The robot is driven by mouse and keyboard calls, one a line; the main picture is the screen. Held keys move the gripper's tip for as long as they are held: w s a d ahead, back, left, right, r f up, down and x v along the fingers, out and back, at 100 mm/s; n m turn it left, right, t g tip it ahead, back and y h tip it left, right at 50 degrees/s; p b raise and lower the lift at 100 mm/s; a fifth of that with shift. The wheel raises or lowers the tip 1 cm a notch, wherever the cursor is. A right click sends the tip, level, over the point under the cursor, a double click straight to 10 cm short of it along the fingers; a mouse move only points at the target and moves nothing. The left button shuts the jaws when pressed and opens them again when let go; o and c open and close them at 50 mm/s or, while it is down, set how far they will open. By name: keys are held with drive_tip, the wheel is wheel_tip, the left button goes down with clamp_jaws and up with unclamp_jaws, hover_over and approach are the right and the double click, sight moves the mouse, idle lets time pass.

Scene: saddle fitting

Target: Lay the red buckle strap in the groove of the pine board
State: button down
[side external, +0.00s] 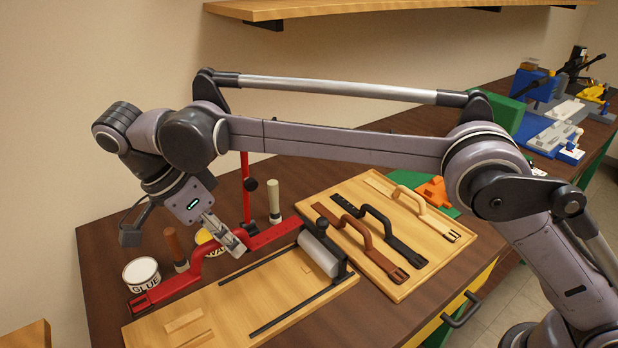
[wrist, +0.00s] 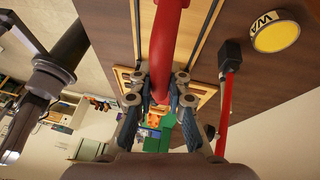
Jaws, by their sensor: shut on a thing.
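The red buckle strap (side external: 192,271) is long, with a raised handle-like loop and a buckle at its near left end. My gripper (side external: 232,243) is shut on its loop, and the strap appears held above the bench, behind the pine board in the side view. In the wrist view, my gripper's fingers (wrist: 160,98) pinch the red strap (wrist: 166,40), which runs up out of the frame. The pine board (side external: 210,302) lies flat at the front, with two long dark lines along it. I cannot tell which marks bound its groove, or the strap's exact height.
A grey roller (side external: 319,254) sits across the board's far end. A tray (side external: 427,257) with brown, black and tan straps lies at the right. A glue can (side external: 141,274), a yellow tin (side external: 204,236), handled tools and a red upright post (side external: 245,185) stand behind the strap.

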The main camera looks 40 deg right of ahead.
drive_tip(key=shift+s+a+f+m, duration=0.15)
drive_tip(key=shift+a+f, duration=0.05)
drive_tip(key=shift+f, duration=0.35)
drive_tip(key=shift+s+a+f+m, duration=0.15)
drive_tip(key=shift+a+f, duration=0.05)
drive_tip(key=shift+f, duration=0.35)
approach(249, 305)
drive_tip(key=x, duration=0.5)
drive_tip(key=shift+d, duration=0.15)
drive_tip(key=c, duration=1.3)
unclamp_jaws()
drive_tip(key=shift+f, duration=0.1)
